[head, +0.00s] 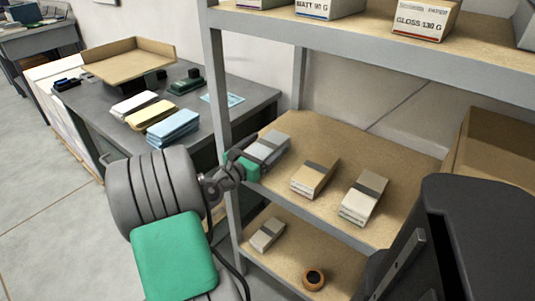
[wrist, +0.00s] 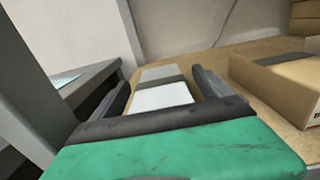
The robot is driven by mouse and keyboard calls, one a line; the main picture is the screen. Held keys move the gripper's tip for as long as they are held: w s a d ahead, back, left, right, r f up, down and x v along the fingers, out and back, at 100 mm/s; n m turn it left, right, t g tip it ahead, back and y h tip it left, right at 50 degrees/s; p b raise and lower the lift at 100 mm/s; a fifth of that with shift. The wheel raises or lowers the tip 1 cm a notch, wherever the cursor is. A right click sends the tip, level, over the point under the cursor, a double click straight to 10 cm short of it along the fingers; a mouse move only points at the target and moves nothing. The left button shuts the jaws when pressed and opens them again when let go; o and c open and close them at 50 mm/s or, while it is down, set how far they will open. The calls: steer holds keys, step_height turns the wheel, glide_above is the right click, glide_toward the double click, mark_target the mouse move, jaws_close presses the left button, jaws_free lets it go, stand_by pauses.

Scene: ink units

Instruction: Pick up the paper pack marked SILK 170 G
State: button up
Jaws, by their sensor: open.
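My gripper (head: 246,156) is open at the left end of the middle shelf. In the wrist view its fingers (wrist: 160,88) stand on either side of a pale grey-white paper pack (wrist: 162,97) with a darker grey band. The pack lies between the fingers, and I cannot tell whether either finger touches it. In the head view this pack (head: 270,147) lies on the shelf just beyond the gripper, partly hidden by it. No label on it can be read, so I cannot confirm SILK 170 G.
On the same shelf lie a tan pack (head: 315,178) and a whitish pack (head: 363,198), right of the gripper. A shelf post (head: 219,90) stands close on the left. The upper shelf (head: 370,42) holds packs marked MATT and GLOSS 130 G. Below are a small pack (head: 267,234) and tape roll (head: 314,278).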

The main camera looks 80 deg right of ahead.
steer(key=shift+s+d, duration=0.2)
steer(key=shift+d, duration=0.3)
steer(key=shift+c, duration=0.4)
jaws_close()
